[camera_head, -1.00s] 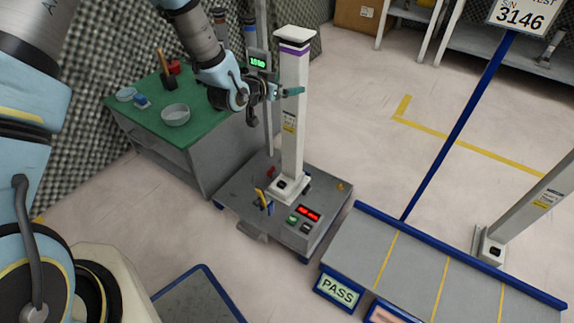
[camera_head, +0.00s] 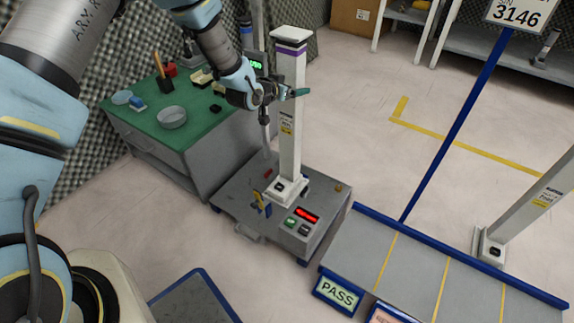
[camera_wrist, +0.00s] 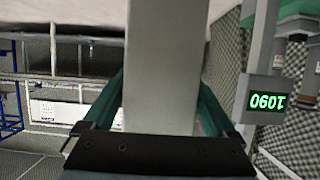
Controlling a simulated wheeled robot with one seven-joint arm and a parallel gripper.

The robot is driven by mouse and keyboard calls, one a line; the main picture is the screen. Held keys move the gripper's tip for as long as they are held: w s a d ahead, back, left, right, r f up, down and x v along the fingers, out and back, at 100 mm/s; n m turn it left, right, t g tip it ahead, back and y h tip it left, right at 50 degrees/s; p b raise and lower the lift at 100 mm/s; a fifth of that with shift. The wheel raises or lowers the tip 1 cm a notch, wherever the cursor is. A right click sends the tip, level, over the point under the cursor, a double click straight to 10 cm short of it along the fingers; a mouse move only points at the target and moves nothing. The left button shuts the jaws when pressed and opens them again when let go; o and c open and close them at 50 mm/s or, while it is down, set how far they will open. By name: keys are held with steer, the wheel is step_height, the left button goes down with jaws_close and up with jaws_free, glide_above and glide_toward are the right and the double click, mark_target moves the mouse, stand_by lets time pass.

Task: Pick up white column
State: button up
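The white column (camera_head: 289,110) stands upright on its square base on the grey cart platform (camera_head: 240,192). In the wrist view the column (camera_wrist: 165,60) fills the middle, between the two teal fingers of my gripper (camera_wrist: 162,95). The fingers are spread, one at each side of it. The far fingertips are partly hidden by the column, and contact is hard to see.
A green-topped bench (camera_head: 190,135) with a bowl (camera_head: 172,117) and tools stands left of the cart. A display post (camera_head: 256,62) is close behind the column.

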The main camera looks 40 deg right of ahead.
jaws_close()
stand_by(0.5)
steer(key=shift+r, duration=0.25)
